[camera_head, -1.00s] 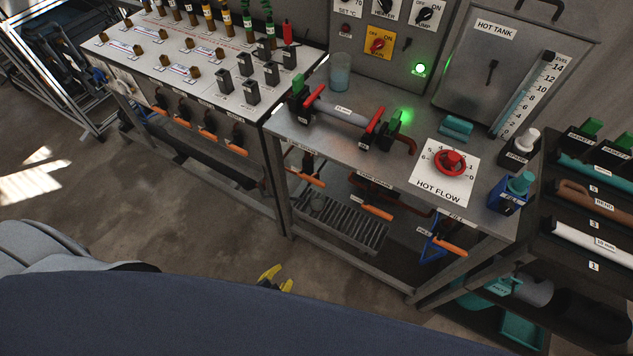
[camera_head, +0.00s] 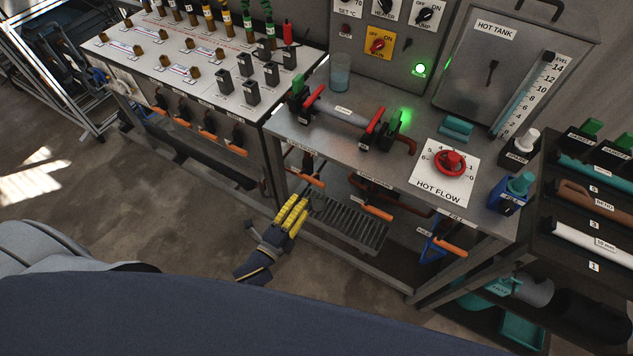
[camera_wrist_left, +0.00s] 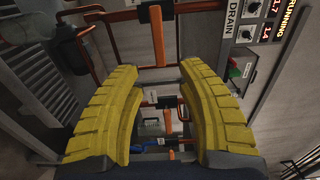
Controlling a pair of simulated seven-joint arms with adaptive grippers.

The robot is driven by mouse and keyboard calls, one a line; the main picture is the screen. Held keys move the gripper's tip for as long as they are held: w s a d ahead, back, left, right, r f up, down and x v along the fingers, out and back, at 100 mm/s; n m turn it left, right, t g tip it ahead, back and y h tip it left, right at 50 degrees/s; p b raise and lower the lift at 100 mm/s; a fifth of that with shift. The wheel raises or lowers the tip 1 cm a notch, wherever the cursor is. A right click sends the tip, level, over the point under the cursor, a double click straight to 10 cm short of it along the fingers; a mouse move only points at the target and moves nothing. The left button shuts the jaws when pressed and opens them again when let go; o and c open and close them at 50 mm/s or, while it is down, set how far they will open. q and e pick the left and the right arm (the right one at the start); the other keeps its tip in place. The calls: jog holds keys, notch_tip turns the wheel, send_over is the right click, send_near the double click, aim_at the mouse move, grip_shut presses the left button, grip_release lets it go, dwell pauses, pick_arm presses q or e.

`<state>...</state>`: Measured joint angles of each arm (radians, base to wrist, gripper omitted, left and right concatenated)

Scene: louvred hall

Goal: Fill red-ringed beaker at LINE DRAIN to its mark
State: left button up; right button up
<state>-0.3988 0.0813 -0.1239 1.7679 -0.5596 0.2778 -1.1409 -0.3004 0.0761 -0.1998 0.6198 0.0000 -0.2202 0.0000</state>
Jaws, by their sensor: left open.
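My left gripper (camera_head: 299,200) is open and empty in front of the bench, just below an orange valve handle (camera_head: 309,181) under the bench's front edge. In the left wrist view the two yellow fingers (camera_wrist_left: 160,68) stand apart, with an orange handle (camera_wrist_left: 157,36) showing beyond the gap between their tips. I cannot tell whether they touch it. A clear vessel (camera_head: 318,201) shows faintly on the slatted grate below, partly hidden by the gripper; no red ring can be made out. Another clear beaker (camera_head: 340,74) stands on the bench top. My right gripper is not in view.
A second orange handle (camera_head: 374,211) and copper pipes hang under the bench to the right. The slatted grate (camera_head: 362,236) lies low inside the frame. A HOT FLOW dial (camera_head: 450,163) sits on top. The floor left of the bench is clear.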

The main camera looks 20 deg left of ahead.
aim_at(315, 184)
pick_arm(q)
jog(key=shift+x, duration=3.7)
jog(key=shift+w, duration=0.1)
jog(key=shift+x, duration=0.85)
grip_shut()
